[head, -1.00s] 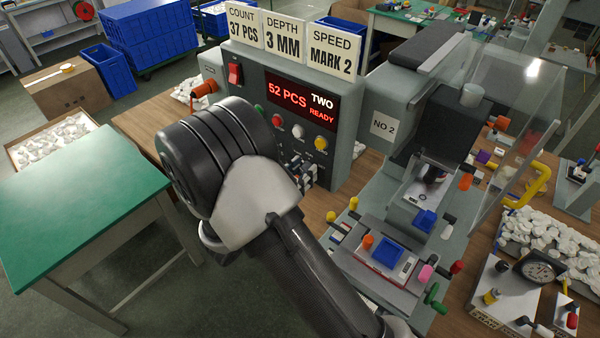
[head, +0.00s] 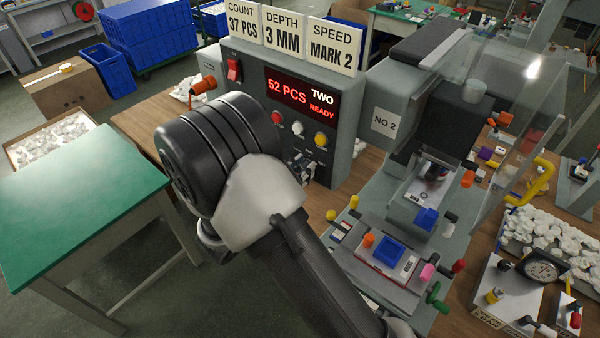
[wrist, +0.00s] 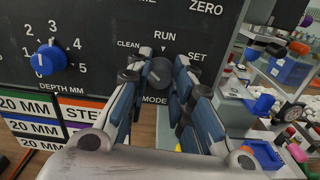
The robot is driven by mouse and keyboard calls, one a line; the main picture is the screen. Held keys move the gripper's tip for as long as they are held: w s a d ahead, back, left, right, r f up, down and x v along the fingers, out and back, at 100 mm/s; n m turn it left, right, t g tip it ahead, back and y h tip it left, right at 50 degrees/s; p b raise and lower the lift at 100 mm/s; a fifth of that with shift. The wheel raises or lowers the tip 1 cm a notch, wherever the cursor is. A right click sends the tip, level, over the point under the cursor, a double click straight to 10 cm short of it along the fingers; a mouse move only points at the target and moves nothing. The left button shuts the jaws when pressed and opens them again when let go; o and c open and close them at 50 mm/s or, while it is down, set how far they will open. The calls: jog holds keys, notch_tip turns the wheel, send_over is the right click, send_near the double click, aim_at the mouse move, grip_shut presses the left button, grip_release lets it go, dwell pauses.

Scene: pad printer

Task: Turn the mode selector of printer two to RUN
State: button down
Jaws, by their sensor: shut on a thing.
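Printer two's control box (head: 350,118) stands on the wooden bench, its red display reading 52 PCS, TWO, READY. In the wrist view the mode selector (wrist: 158,72) is a dark round knob above the word MODE, with CLEAN at upper left, RUN above and SET at upper right. My gripper (wrist: 160,78) has a finger on each side of the knob and is shut on it. The fingers hide its sides, and I cannot tell clearly which label it points to. In the head view my gripper (head: 303,166) is at the panel, mostly hidden behind my arm.
A blue depth knob (wrist: 48,60) is left of the selector. Red, white and yellow buttons (head: 298,128) sit just above my gripper. The printing station with a blue part (head: 390,251) and a clear guard (head: 520,140) stand to the right. A green table (head: 80,200) is at left.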

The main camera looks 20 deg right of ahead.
jog(key=m+b, duration=1)
jog(key=shift+s+f, duration=0.1)
jog(key=shift+f, duration=0.05)
dwell(0.3)
jog(key=c, duration=1.4)
grip_release()
jog(key=v, duration=1.2)
